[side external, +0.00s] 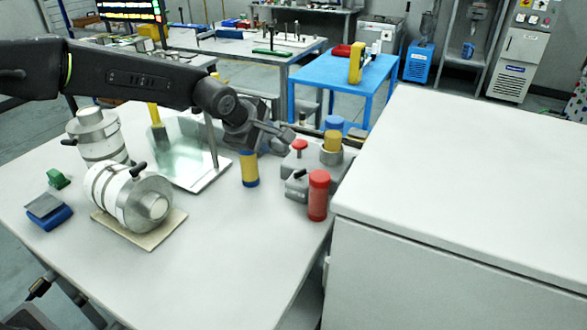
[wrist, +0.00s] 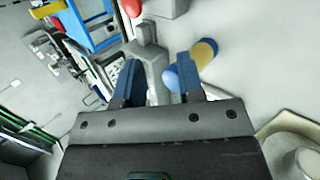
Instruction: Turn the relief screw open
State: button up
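No part can be surely told as the relief screw. A grey fixture (side external: 297,186) stands near the table's right edge, with a red knob (side external: 299,145) on top and a small black lever on its front. The fixture also shows in the wrist view (wrist: 151,58), beyond the fingers. My gripper (side external: 284,137) is above and just left of the fixture, tilted down to the right. In the wrist view my gripper (wrist: 157,82) has its fingers apart with nothing held between them. A yellow cylinder with blue ends (side external: 250,170) is below my gripper; it also shows in the wrist view (wrist: 203,54).
A large white cabinet (side external: 470,180) fills the right.

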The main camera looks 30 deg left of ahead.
jog(key=s+a+f+m+t+h, duration=0.1)
jog(key=s+f+m+t+h, duration=0.15)
jog(key=m, duration=1.05)
jog(key=m+t+h, duration=0.2)
jog(key=m+h, duration=0.1)
jog(key=m, duration=0.8)
send_near(296, 172)
jog(key=shift+g, duration=0.25)
jog(key=x, duration=0.9)
jog(key=shift+w+d+r, duration=0.1)
jog(key=shift+w+d, duration=0.05)
jog(key=shift+w, duration=0.1)
jog(key=shift+c, duration=0.2)
grip_shut()
